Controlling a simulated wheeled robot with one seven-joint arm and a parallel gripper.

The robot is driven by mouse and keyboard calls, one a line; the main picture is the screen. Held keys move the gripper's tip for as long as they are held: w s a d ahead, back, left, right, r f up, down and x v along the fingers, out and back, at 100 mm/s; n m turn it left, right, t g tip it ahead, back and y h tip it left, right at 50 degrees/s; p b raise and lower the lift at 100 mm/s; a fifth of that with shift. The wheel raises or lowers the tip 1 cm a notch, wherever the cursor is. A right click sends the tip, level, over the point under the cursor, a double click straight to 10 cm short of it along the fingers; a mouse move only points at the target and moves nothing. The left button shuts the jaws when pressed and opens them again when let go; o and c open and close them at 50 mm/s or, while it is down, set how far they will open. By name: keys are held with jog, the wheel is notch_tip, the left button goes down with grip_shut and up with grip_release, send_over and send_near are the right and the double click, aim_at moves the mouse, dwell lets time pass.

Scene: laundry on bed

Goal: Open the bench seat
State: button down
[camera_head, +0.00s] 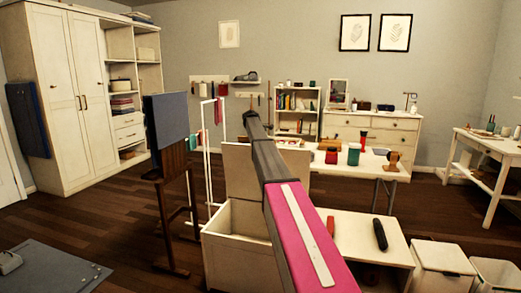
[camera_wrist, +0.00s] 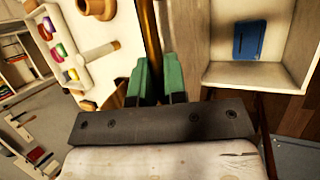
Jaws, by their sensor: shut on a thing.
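The bench (camera_head: 232,222) is a cream box low in the middle of the head view. Its seat lid (camera_head: 238,170) stands raised, about upright, at the back of the open box. In the wrist view the lid shows nearly edge-on as a narrow brown strip (camera_wrist: 150,35). My gripper (camera_wrist: 157,68) has its green fingers shut on that edge. The open bench interior (camera_wrist: 290,60) lies to the right of it, with a blue item (camera_wrist: 249,40) inside. In the head view my arm crosses in front of the lid, and my fingers cannot be made out.
A low white unit (camera_head: 345,252) right of the bench carries a red item and a black item (camera_head: 380,235). White bins (camera_head: 443,262) stand beside it. A cluttered table lies behind. Floor at left is partly clear.

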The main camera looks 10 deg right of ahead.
jog(key=shift+w+d+r, duration=0.1)
jog(key=shift+w+d, duration=0.35)
jog(key=shift+w, duration=0.3)
jog(key=shift+w+d+r, duration=0.1)
jog(key=shift+w+d, duration=0.3)
jog(key=shift+w, duration=0.35)
jog(key=c, duration=1.2)
grip_release()
jog(key=shift+r, duration=0.1)
jog(key=v, duration=1)
jog(key=shift+s+a+r, duration=0.1)
jog(key=shift+a+r, duration=0.1)
jog(key=shift+r, duration=0.05)
jog(key=shift+f, duration=0.1)
